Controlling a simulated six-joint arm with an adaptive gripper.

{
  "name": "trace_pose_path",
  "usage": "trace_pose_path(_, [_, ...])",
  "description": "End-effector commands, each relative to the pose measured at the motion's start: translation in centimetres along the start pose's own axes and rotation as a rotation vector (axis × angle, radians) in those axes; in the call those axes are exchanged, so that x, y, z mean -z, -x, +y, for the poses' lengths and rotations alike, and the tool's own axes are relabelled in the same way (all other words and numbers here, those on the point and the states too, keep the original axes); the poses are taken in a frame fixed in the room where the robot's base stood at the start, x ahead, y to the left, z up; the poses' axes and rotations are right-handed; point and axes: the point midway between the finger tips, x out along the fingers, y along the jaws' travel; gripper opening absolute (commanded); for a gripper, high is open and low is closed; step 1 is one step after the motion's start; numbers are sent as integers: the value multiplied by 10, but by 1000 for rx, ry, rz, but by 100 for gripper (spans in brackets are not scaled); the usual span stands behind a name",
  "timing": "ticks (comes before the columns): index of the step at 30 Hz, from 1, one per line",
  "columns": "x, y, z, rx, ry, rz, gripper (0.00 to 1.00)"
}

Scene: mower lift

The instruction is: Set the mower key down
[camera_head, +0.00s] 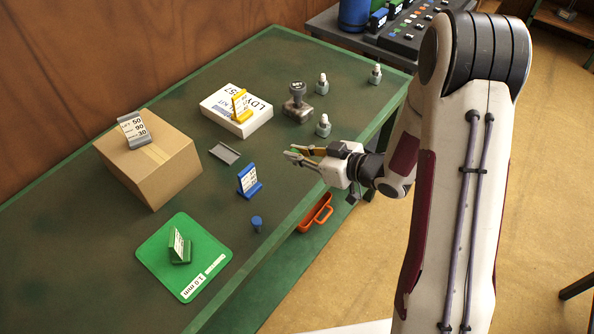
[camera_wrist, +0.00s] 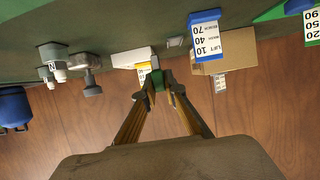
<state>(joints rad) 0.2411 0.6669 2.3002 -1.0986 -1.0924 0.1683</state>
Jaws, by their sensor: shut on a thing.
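My gripper (camera_head: 292,155) is above the table's right front part, pointing left. In the wrist view my gripper (camera_wrist: 158,80) has its fingers closed together on a small dark green thing (camera_wrist: 152,88), which I take to be the mower key. Most of it is hidden between the fingertips, so its shape is not clear. It is held off the table (camera_head: 95,225). The blue card holder (camera_head: 249,181) stands on the table left of and below my gripper in the head view, and it also shows in the wrist view (camera_wrist: 207,40).
A green mat (camera_head: 205,275) bears a green card holder (camera_head: 179,248). A cardboard box (camera_head: 150,170), white box (camera_head: 225,112) with yellow holder (camera_head: 240,105), grey stamp (camera_head: 297,107), several bottles (camera_head: 323,126), blue knob (camera_head: 257,224) and grey bracket (camera_head: 224,153) surround bare tabletop. An orange tray (camera_head: 315,213) sits below the edge.

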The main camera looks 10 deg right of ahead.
Motion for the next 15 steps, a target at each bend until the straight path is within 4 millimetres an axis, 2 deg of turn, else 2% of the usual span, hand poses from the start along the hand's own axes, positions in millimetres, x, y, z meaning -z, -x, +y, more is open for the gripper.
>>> trace_pose_path(6, [-19,-8,0,0,-2,0,0])
trace_pose_path(15, [-24,-10,0,0,0,1,0])
